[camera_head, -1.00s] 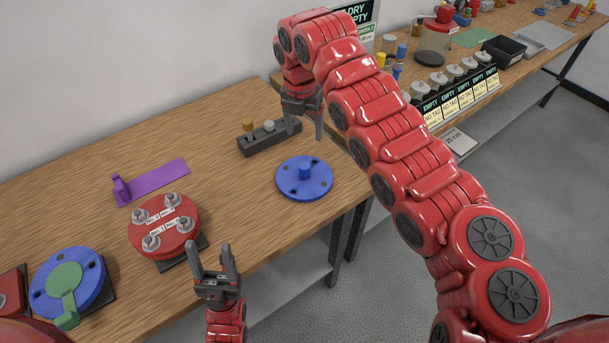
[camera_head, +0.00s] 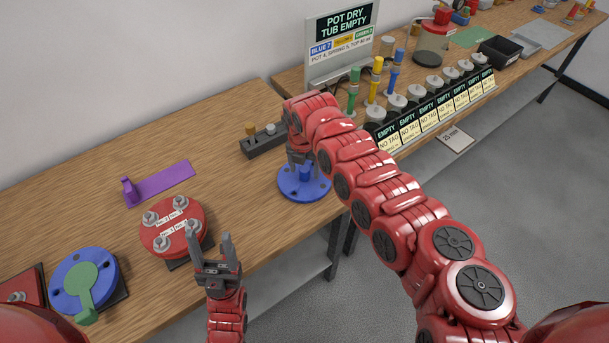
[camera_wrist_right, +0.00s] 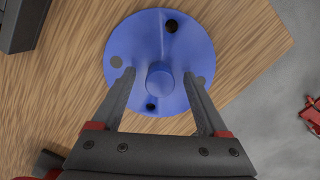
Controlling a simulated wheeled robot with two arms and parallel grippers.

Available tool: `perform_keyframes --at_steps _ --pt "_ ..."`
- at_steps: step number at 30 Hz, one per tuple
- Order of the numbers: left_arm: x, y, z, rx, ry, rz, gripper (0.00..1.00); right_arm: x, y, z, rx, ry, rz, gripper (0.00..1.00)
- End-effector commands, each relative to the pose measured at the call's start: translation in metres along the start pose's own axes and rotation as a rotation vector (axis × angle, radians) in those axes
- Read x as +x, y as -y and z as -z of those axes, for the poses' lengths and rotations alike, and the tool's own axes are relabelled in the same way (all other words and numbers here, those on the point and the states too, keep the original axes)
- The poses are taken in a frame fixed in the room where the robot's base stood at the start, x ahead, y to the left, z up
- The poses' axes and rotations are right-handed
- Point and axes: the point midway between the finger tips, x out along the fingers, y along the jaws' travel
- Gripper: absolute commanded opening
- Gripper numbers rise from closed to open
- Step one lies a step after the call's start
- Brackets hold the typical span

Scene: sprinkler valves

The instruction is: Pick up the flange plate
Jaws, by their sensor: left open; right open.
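The flange plate (camera_head: 304,186) is a round blue disc with a raised central knob and several dark holes. It lies flat on the wooden table near its right corner. My right gripper (camera_head: 303,165) is over it, pointing down, partly hidden by its own arm. In the right wrist view the plate (camera_wrist_right: 160,40) fills the middle, and my open right gripper (camera_wrist_right: 160,88) has one finger on each side of the knob, with gaps between. I cannot tell the height of the fingertips above the disc. My left gripper (camera_head: 213,245) is open and empty near the table's front edge.
A red disc with several bolts (camera_head: 172,228), a blue disc with a green piece (camera_head: 83,283) and a purple bracket (camera_head: 160,184) lie to the left. A dark block (camera_head: 263,140) stands behind the plate. A second bench with labelled canisters (camera_head: 430,105) is behind right.

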Motion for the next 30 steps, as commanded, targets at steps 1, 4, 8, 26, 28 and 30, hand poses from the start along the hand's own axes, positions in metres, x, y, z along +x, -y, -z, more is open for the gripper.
perform_keyframes --at_steps 1,4,8,26,28,30 --pt "0.0006 0.0 0.0001 0.0 0.0 0.0 0.59 0.0013 -0.0002 0.0 0.0 0.001 0.0 0.77" --pt "0.0001 0.0 0.0 0.0 0.0 0.0 0.59 0.0019 -0.0002 -0.0004 0.0 0.001 -0.001 0.77" --pt "0.0 0.0 0.0 0.0 0.0 0.0 0.59 0.0017 -0.0002 -0.0003 0.0 0.001 -0.001 0.7" --pt "0.0001 0.0 0.0 0.0 0.0 0.0 0.59 0.0015 -0.0002 -0.0002 0.0 0.001 -0.001 0.0" --pt "0.0001 0.0 0.0001 0.0 0.0 0.0 0.59 0.0015 -0.0002 -0.0002 0.0 0.001 -0.001 0.0" --pt "0.0001 0.0 0.0 0.0 0.0 0.0 0.59 0.0015 -0.0002 -0.0002 0.0 0.001 -0.001 0.0"
